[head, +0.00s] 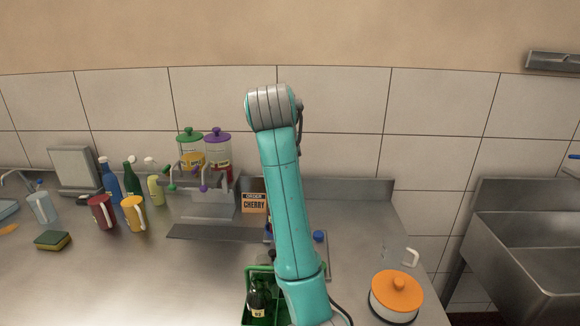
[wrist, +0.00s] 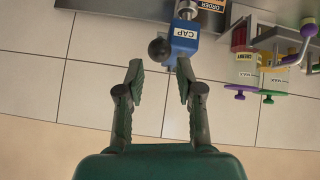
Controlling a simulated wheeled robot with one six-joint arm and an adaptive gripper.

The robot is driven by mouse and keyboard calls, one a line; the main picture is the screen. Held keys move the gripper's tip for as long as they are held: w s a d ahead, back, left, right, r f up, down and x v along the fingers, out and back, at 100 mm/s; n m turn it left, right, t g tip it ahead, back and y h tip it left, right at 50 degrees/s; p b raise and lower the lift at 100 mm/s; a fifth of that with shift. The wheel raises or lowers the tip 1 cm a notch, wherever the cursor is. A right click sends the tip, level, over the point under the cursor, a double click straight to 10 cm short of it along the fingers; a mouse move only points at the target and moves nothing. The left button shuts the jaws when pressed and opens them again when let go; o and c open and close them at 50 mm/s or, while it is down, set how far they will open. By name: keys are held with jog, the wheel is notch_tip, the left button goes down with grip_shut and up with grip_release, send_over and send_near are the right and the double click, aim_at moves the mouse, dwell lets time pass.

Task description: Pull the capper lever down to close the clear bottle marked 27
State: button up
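The blue capper (wrist: 184,40), labelled CAP, shows at the top of the wrist view, which looks upside down. Its black ball knob (wrist: 158,50) sits beside the body. My gripper (wrist: 159,66) is open, its two fingers spread with the knob just past and between the tips. I cannot tell whether it touches. In the head view my arm hides the gripper and nearly all of the capper; only a blue sliver (head: 268,226) shows beside the arm. I cannot make out a clear bottle marked 27 in either view.
A green crate (head: 247,290) with dark bottles stands at front centre. The pump stand (head: 209,204) with green- and purple-lidded jars is left of my arm, beside the CHERRY order card (head: 254,202). An orange-lidded pot (head: 396,297) stands right. Mugs (head: 134,214) and bottles stand left.

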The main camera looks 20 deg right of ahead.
jog(key=x, duration=0.9)
jog(key=shift+w+d+f, duration=0.1)
jog(key=shift+w+f, duration=0.1)
jog(key=shift+f, duration=0.1)
jog(key=shift+c, duration=0.2)
grip_shut()
